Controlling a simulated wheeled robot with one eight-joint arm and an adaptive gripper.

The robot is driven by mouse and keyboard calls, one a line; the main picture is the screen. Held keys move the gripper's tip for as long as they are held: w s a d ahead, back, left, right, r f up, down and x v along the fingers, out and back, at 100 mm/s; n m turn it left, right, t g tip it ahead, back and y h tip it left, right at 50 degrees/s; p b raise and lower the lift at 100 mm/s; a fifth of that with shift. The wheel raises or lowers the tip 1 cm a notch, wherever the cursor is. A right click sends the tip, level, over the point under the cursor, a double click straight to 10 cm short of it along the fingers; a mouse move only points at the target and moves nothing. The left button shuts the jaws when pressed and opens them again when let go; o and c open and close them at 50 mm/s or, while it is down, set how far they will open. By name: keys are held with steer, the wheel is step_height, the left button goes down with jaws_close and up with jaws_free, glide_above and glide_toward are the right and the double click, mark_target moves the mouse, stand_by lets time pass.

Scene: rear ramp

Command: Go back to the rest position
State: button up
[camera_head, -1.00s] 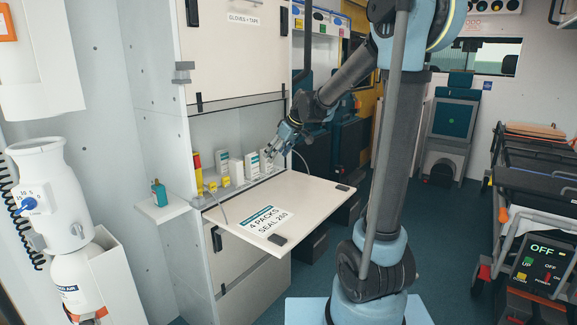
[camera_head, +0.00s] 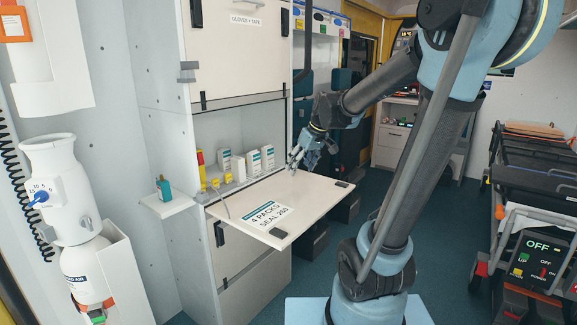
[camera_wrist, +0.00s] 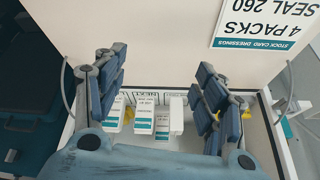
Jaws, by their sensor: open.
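My gripper (camera_head: 298,157) is open and empty. In the head view it hangs over the far right part of the fold-down shelf (camera_head: 318,203), in front of the open compartment. In the wrist view its two blue fingers (camera_wrist: 160,88) stand wide apart. Several white packs with teal bands (camera_wrist: 143,117) show between and beyond the fingers. In the head view the white packs (camera_head: 253,163) stand upright in the compartment, left of my gripper and apart from it. The stock card (camera_wrist: 268,22) lies flat on the shelf.
A teal bottle (camera_head: 163,188) stands on a small side ledge at left. A white gas cylinder (camera_head: 68,195) stands at the far left. A stretcher (camera_head: 530,170) is at right. Floor shows between shelf and stretcher.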

steer(key=s+d+f+m+h, duration=0.1)
steer(key=s+d+f, duration=0.3)
steer(key=s, duration=0.4)
steer(key=s+d+f+m+g+h, duration=0.1)
steer(key=s+d+f+m, duration=0.3)
steer(key=s, duration=0.5)
steer(key=s+d+f+m+h, duration=0.1)
steer(key=s+d+f+m, duration=0.1)
steer(key=s+d+f, duration=0.3)
steer(key=shift+s+d+h, duration=0.3)
steer(key=shift+s+d, duration=0.4)
steer(key=shift+s, duration=0.95)
